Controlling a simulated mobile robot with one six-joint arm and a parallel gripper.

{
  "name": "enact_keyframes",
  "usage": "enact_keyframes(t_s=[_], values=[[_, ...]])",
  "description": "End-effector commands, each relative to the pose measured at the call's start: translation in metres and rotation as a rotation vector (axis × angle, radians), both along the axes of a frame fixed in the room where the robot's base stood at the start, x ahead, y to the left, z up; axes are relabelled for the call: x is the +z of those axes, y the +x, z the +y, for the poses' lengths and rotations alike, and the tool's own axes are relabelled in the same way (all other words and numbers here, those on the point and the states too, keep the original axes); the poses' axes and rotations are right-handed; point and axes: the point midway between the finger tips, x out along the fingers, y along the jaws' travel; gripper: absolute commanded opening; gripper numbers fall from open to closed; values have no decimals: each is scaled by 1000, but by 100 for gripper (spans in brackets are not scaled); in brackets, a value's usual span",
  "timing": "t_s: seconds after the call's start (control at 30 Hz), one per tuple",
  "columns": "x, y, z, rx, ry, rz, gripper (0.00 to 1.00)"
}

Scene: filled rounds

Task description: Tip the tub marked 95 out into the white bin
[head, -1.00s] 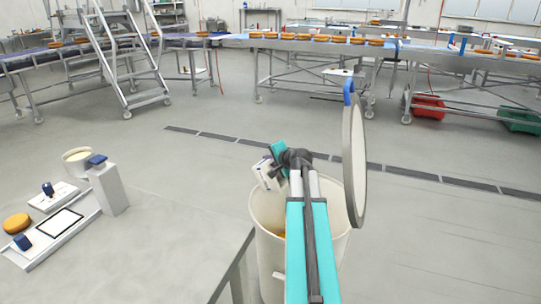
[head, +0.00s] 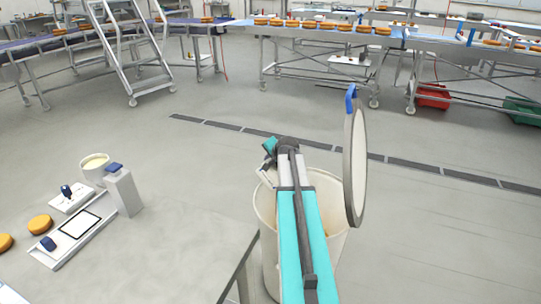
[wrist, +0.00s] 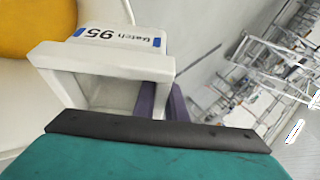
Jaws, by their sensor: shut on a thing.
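The white tub marked 95 (wrist: 105,42) is held by my gripper (wrist: 166,102), whose dark fingers show beside its pale, frame-like handle. Its label reads upside down in the wrist view. In the head view only a bit of the white tub (head: 267,177) shows left of my arm, tilted, at the mouth of the white bin (head: 268,235). My arm hides most of the tub and part of the bin opening. A yellow-orange thing (wrist: 35,22) shows at the wrist view's upper left, against a pale surface. I cannot see what is in the tub.
A round lid (head: 354,165) with a blue handle stands upright at the bin's right side. A grey table (head: 180,240) at the left bears a scale, a grey post and a cream-filled pot (head: 95,162). Open floor lies beyond the bin.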

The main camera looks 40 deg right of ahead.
Motion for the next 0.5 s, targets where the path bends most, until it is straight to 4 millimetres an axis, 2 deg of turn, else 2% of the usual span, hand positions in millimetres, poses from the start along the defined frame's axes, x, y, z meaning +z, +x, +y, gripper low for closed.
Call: enact_keyframes(t_s=[0.5], values=[[3, 8, 2, 0, -34, 154, 0]])
